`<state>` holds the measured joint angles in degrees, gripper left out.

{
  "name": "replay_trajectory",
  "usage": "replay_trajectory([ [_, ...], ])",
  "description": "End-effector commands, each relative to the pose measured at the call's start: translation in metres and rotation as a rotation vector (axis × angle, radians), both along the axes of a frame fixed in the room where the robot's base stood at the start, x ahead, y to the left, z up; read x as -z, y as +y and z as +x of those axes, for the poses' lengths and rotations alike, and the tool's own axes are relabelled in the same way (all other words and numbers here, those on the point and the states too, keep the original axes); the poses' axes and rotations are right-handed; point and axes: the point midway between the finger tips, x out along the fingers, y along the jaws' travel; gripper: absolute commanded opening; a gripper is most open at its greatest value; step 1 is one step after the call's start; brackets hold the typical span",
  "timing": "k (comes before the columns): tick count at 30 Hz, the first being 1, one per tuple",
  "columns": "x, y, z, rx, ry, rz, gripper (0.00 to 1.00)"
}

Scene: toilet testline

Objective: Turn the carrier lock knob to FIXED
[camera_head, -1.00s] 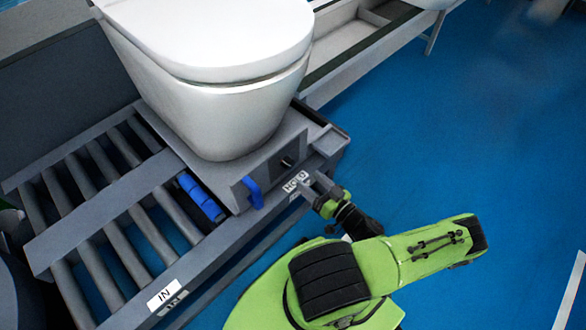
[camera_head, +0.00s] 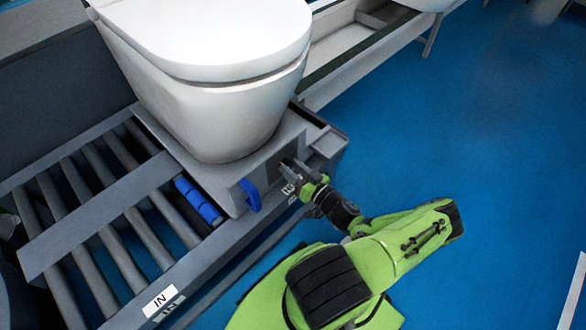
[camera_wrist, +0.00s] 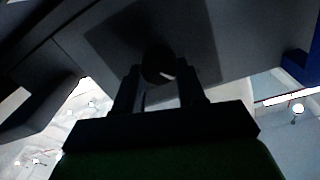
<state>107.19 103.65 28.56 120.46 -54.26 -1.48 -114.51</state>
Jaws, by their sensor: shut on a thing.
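The carrier (camera_head: 232,200) is a grey box under the white toilet (camera_head: 215,110). My gripper (camera_head: 288,167) is at its front face, shut on the knob; in the head view the gripper hides the knob. In the dark wrist view, the round dark knob (camera_wrist: 158,66) sits on a darker square plate (camera_wrist: 110,45), between the two fingers of my gripper (camera_wrist: 160,80). I cannot read the knob's pointer or any marks around it.
A blue handle (camera_head: 250,194) sticks out of the carrier's front, left of my gripper. Blue floor (camera_head: 450,130) at right is clear.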

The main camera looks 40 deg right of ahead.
Motion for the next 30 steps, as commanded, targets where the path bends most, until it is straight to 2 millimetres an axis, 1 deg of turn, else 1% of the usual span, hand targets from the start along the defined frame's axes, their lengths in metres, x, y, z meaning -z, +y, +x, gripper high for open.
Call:
replay_trajectory([
  [8,0.0000,0.0000,-0.0002,-0.001,0.002,0.016,0.10],
  [14,-0.0006,-0.0002,-0.0003,-0.001,0.005,0.094,0.10],
  [20,-0.0009,-0.0006,-0.0002,-0.001,0.011,0.244,0.10],
  [30,0.0003,-0.0022,-0.0001,0.000,0.021,0.564,0.10],
])
